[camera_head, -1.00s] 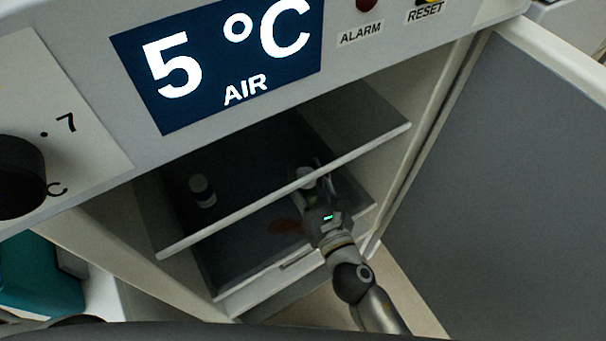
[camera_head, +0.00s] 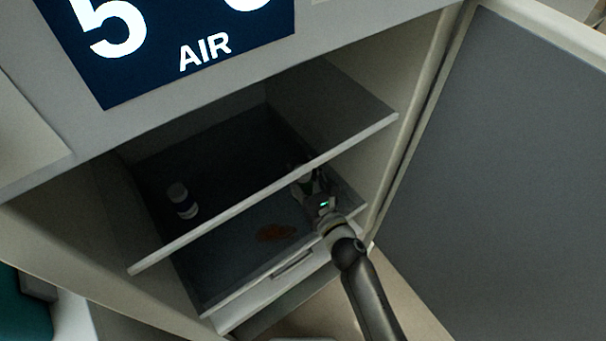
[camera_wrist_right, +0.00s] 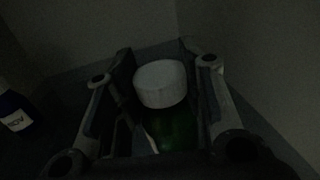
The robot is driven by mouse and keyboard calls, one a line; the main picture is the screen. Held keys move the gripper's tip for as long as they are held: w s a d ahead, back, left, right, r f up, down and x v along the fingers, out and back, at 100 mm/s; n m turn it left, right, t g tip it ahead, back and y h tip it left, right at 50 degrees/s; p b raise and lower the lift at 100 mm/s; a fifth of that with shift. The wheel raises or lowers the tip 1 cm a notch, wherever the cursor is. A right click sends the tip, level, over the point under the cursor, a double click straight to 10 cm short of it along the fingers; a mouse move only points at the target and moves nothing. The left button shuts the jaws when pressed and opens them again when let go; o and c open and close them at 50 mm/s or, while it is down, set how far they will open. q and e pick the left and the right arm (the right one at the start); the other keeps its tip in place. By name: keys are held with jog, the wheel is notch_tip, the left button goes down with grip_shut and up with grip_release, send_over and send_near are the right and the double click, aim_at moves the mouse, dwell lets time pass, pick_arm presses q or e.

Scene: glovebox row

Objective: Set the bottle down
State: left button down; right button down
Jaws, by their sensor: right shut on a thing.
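My right gripper (camera_head: 308,184) reaches into the open cabinet, close to the front edge of the shelf, on its right side. In the right wrist view its fingers are closed around a green bottle (camera_wrist_right: 178,132) with a white cap (camera_wrist_right: 160,83). The bottle stands about upright between the fingers. Its base is hidden, so I cannot tell whether it touches a surface. My left gripper is not in view.
A dark bottle with a white label (camera_head: 182,201) stands at the left inside the cabinet; it also shows in the wrist view (camera_wrist_right: 14,112). The shelf's pale front edge (camera_head: 220,218) crosses the opening. A brown-orange patch (camera_head: 276,233) lies below. The door (camera_head: 510,180) stands open at right.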

jog(key=shift+f, duration=0.1)
jog(key=c, duration=0.9)
grip_release()
jog(key=shift+c, duration=0.2)
jog(key=shift+r, duration=0.2)
jog(key=b+v, duration=0.1)
jog(key=v, duration=1.1)
jog(key=shift+b, duration=0.3)
